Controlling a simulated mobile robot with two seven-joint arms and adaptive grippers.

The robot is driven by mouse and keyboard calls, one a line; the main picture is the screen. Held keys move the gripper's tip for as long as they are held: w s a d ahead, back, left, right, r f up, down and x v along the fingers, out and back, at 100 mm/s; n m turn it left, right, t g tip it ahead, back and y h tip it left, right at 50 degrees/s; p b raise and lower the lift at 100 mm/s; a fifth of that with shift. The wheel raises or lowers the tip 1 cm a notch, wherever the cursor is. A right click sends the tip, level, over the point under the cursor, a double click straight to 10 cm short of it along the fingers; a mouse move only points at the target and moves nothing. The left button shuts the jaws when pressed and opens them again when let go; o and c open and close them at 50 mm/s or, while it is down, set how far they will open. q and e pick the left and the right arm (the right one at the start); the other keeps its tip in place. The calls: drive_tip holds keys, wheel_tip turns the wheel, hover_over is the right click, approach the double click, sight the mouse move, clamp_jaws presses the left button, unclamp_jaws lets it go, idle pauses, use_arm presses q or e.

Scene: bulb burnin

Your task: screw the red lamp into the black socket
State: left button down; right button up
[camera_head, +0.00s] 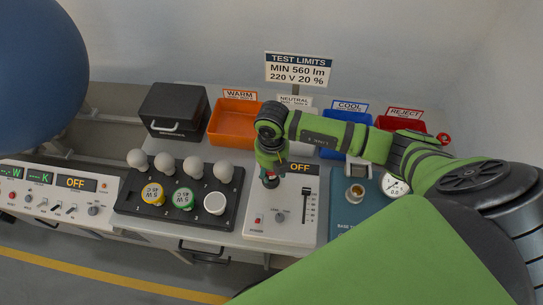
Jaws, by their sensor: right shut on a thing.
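My right gripper (269,177) points down over the left part of a white test box with an "OFF" display (300,167). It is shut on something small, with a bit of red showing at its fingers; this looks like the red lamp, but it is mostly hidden. A dark round part shows just below the fingers, on or above the test box; I cannot tell whether it is the black socket or whether the lamp touches it. My left gripper is not in view.
A black tray (129,200) left of the gripper holds white globe bulbs and yellow-, green- and white-topped lamps. Behind stand a black case (172,107), an orange bin (232,118), a blue bin (345,126) and a red bin (398,124). A teal plate (340,216) with a brass socket (355,192) lies right.

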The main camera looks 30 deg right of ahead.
drive_tip(key=shift+w+d+r, duration=0.15)
drive_tip(key=shift+w+d, duration=0.05)
drive_tip(key=shift+d, duration=0.1)
